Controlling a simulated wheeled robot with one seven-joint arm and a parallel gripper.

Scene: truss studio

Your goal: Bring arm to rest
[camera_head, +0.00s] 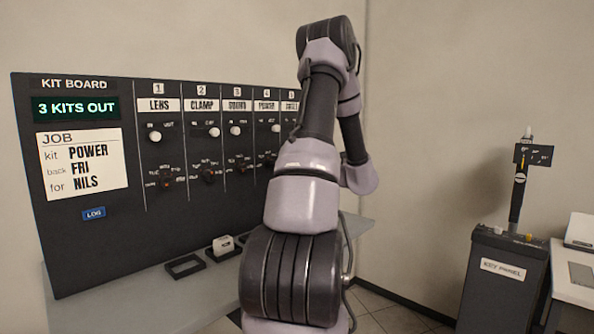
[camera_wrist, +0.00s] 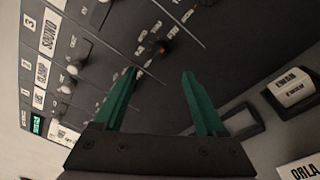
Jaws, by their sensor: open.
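My arm rises in front of the kit board (camera_head: 90,240) in the head view, bent at the elbow, and hides part of the board's right side. My gripper is hidden in the head view. In the wrist view my gripper (camera_wrist: 160,80) shows two green fingers spread apart with nothing between them. The fingers are in front of the dark board face, close to its knobs; I cannot tell whether they touch it.
A key panel stand (camera_head: 500,290) and a white table (camera_head: 575,290) stand at the right. Floor shows between the ledge and the stand.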

